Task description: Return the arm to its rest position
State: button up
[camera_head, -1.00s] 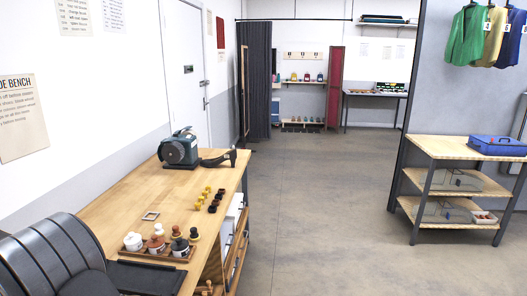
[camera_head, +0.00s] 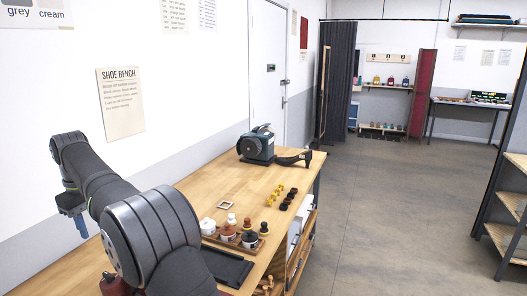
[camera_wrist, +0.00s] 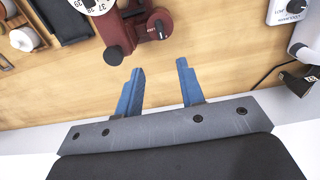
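My arm reaches over the left part of the wooden shoe bench (camera_head: 215,186) in the head view, bent and raised near the wall. My gripper (camera_head: 82,228) hangs at its far left end, with a blue finger showing. In the wrist view my gripper (camera_wrist: 160,82) has its two blue fingers spread apart with nothing between them, above the bench top. A dark red device with a numbered dial (camera_wrist: 140,28) lies just beyond the fingertips.
A dark green machine (camera_head: 258,145) stands at the bench's far end. Jars (camera_head: 229,232), several small yellow and dark pieces (camera_head: 283,198) and a black tray (camera_head: 228,268) lie right of my arm. A grey device (camera_wrist: 292,10) and a cable lie at the wrist view's right. Open floor is beyond the bench.

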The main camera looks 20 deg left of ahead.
aim_at(108, 274)
notch_tip(108, 274, down, 16)
jog(key=shift+f, duration=0.15)
jog(key=m, duration=0.8)
jog(key=shift+r+m, duration=0.2)
jog(key=shift+m, duration=0.1)
jog(key=m, duration=0.4)
jog(key=shift+m, duration=2.2)
